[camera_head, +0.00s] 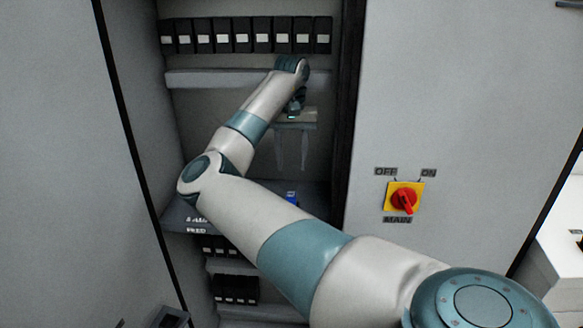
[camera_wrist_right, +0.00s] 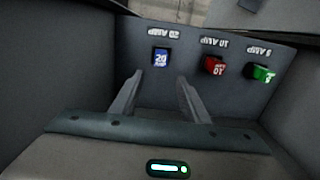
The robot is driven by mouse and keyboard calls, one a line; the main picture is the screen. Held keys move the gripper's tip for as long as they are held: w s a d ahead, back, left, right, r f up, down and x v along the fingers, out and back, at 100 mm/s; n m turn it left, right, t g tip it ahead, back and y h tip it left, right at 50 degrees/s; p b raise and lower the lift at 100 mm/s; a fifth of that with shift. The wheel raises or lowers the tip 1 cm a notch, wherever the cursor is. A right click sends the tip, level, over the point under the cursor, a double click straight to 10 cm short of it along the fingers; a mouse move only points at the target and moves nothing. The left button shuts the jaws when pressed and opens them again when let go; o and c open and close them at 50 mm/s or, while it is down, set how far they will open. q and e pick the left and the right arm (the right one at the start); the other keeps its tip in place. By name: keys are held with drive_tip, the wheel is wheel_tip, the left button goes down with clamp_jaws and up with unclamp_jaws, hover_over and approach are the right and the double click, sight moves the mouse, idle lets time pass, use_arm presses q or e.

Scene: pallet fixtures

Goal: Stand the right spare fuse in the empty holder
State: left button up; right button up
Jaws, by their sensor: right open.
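A blue fuse (camera_wrist_right: 161,57) marked 20 sits at the 20 AMP label in the right wrist view. A red fuse (camera_wrist_right: 214,66) is at the 10 AMP label and a green fuse (camera_wrist_right: 263,73) at the 5 AMP label. The blue fuse also shows in the head view (camera_head: 291,198), on a grey shelf. My right gripper (camera_head: 292,168) is open and empty, fingers pointing down above the shelf. In the right wrist view its fingertips (camera_wrist_right: 160,78) flank the line to the blue fuse, apart from it. The empty holder cannot be made out. My left gripper is not in view.
The grey shelf (camera_head: 178,217) carries lettering partly hidden by my arm. A row of black modules (camera_head: 242,36) lines the cabinet top; more black units (camera_head: 236,288) are below. A red MAIN switch (camera_head: 404,200) is on the panel at right. Cabinet walls flank my arm.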

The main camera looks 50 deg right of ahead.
drive_tip(key=shift+r, duration=0.4)
drive_tip(key=shift+f, duration=0.1)
idle(0.6)
